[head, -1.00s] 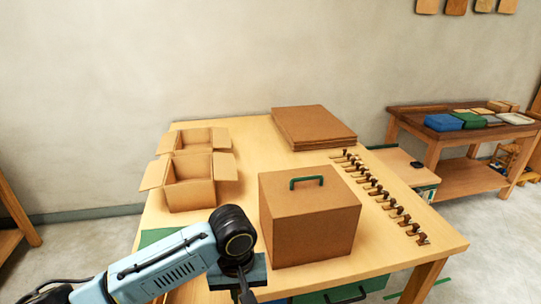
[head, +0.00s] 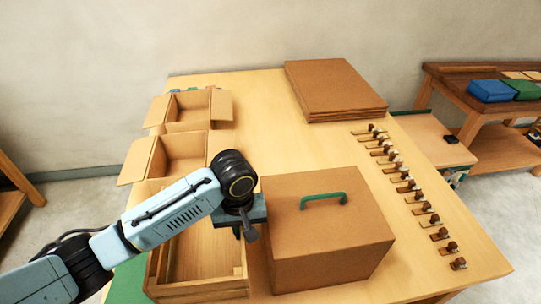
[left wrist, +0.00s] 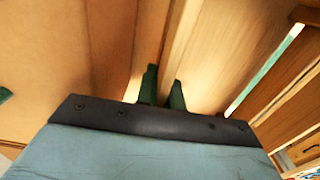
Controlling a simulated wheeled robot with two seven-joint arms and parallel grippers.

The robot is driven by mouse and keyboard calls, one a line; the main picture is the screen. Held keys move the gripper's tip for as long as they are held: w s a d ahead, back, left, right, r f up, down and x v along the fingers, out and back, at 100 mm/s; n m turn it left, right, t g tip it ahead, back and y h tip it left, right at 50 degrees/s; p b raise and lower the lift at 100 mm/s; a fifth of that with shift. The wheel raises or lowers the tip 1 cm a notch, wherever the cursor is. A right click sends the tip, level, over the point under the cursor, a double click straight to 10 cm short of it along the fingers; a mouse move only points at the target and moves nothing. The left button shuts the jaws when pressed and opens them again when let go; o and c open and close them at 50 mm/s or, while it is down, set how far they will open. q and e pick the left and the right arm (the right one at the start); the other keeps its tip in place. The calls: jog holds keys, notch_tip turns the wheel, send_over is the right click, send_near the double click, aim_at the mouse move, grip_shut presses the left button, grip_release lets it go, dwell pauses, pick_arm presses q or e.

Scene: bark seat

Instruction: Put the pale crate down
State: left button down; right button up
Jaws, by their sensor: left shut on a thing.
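The pale crate (head: 196,290) is an open wooden box at the near left part of the table (head: 258,120) in the head view. My left gripper (head: 246,236) is at its right side. In the left wrist view, the dark green fingers (left wrist: 161,88) are shut on the crate's upright wall (left wrist: 181,40). The arm hides part of the crate. I cannot tell whether its underside touches the tabletop. My right gripper is not in view.
A brown closed box with a green handle (head: 325,235) stands close to the crate's right. Open cartons (head: 182,155) stand behind the crate. Flat brown sheets (head: 333,90) lie at the back, and a row of small dark-knobbed pieces (head: 408,187) runs along the right edge.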

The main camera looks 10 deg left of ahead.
pick_arm(q)
jog(key=shift+s+f, duration=0.25)
jog(key=shift+f, duration=0.8)
notch_tip(320, 180, down, 4)
jog(key=shift+r, duration=0.2)
jog(key=shift+w+f, duration=0.1)
jog(key=shift+f, duration=2)
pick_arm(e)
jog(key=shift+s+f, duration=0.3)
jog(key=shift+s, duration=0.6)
pick_arm(q)
jog(key=shift+f, duration=0.15)
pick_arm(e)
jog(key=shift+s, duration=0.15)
pick_arm(q)
jog(key=c, duration=1.5)
grip_release()
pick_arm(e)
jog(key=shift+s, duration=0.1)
